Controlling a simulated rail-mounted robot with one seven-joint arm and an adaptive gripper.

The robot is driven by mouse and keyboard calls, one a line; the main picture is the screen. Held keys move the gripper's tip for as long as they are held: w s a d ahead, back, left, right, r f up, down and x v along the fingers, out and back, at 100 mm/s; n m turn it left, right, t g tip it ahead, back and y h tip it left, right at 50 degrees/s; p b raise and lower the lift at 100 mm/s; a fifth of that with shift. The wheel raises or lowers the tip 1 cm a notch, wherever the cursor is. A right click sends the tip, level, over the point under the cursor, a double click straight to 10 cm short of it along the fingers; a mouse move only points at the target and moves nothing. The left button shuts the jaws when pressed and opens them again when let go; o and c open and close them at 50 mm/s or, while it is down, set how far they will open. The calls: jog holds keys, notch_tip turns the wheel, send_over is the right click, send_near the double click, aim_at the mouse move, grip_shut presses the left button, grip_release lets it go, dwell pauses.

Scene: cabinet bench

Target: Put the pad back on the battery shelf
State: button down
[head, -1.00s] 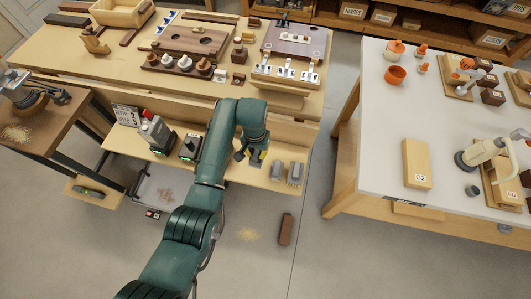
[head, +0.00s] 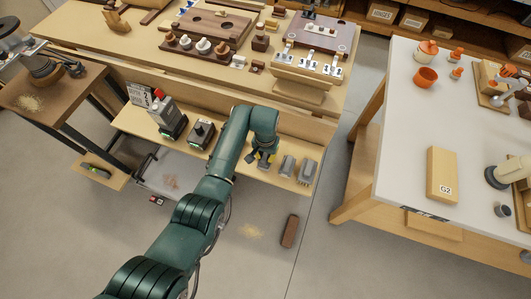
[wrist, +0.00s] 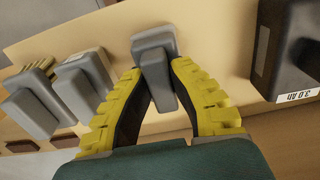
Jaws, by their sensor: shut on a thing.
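My gripper (head: 262,160) is over the light wooden battery shelf (head: 225,146), left of two grey blocks. In the wrist view, its yellow-edged fingers (wrist: 158,98) are shut on a grey pad (wrist: 154,58), a blocky piece with a narrower raised part. The pad is over or on the pale shelf (wrist: 205,35); I cannot tell whether it touches. In the head view my gripper mostly hides the pad.
Two similar grey blocks, (wrist: 90,82) and (wrist: 32,105), stand left in the wrist view. A dark battery marked 3.0 Ah (wrist: 284,50) is close on the right. Black chargers (head: 202,134) stand further left on the shelf. The bench top (head: 150,50) overhangs behind.

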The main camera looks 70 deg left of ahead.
aim_at(266, 155)
jog(key=c, duration=1.1)
grip_release()
jog(key=shift+f, duration=0.15)
notch_tip(266, 155, up, 12)
jog(key=p, duration=0.4)
jog(key=shift+p, duration=0.35)
jog(key=shift+r, duration=0.2)
